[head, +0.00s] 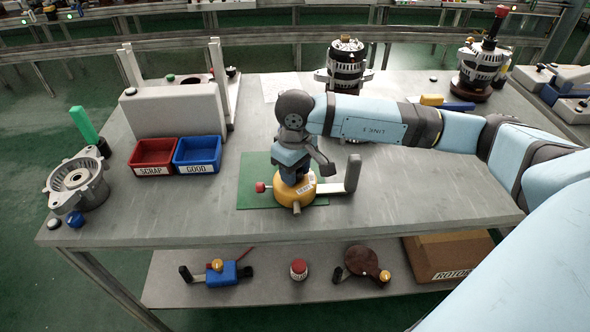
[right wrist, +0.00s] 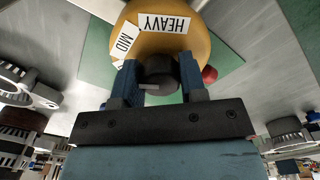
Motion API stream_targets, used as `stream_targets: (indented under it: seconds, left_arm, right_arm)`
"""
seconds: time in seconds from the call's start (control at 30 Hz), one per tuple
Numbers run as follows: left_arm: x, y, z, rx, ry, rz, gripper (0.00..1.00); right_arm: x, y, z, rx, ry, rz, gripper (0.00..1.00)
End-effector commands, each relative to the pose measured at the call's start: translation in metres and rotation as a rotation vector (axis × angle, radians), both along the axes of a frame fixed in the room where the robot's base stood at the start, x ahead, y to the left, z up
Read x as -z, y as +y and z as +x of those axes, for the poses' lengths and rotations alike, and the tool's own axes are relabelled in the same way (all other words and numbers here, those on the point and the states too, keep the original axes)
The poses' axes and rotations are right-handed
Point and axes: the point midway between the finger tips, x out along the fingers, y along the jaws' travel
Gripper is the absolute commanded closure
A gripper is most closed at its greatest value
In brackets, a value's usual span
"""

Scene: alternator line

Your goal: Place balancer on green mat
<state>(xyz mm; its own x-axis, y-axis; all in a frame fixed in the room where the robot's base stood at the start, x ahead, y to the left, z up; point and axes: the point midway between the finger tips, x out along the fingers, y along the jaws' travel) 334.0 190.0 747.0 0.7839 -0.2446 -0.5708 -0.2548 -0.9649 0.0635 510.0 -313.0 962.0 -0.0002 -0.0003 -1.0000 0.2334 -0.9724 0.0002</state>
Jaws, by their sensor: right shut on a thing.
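The balancer (head: 300,196) is a yellow round body with a red knob on its left and a grey bar ending in an upright grip on its right. In the right wrist view the balancer (right wrist: 205,45) shows HEAVY and MID labels. My right gripper (head: 290,172) comes down on it from above, its blue fingers (right wrist: 157,80) shut on its dark top knob. The green mat (head: 252,172) lies directly beneath, and it also shows in the right wrist view (right wrist: 97,60). I cannot tell whether the balancer touches the mat. My left gripper is not in view.
Red SCRAP (head: 153,155) and blue GOOD (head: 197,154) bins stand left of the mat, before a grey box (head: 175,111). A metal housing (head: 77,185) sits at the left edge. Alternators (head: 346,62) stand at the back. The table's front right is clear. A lower shelf (head: 330,293) holds several parts.

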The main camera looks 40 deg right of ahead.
Motion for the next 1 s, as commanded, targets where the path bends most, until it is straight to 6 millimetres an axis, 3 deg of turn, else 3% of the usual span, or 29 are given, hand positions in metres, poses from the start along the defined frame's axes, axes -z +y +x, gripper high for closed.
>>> stream_targets:
  seconds: [0.1,0.13,0.23,0.6,0.77,1.0]
  left_arm:
    - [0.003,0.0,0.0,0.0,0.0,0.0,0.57]
    - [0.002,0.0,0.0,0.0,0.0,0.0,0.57]
    - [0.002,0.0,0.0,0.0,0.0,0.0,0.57]
    - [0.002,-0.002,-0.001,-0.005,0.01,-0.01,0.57]
    - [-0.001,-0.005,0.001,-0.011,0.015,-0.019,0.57]
    - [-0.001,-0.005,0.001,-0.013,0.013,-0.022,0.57]
  right_arm:
    - [0.002,0.0,0.001,0.0,-0.002,0.0,1.0]
    - [0.001,0.0,0.001,0.0,-0.002,0.0,0.57]
    - [0.001,0.0,0.0,0.0,-0.002,0.0,0.34]
    - [0.002,0.0,0.0,0.0,0.001,0.0,0.31]
    - [-0.022,0.0,0.001,0.0,-0.004,0.0,0.31]
    - [-0.08,0.0,0.001,0.0,-0.006,0.0,0.31]
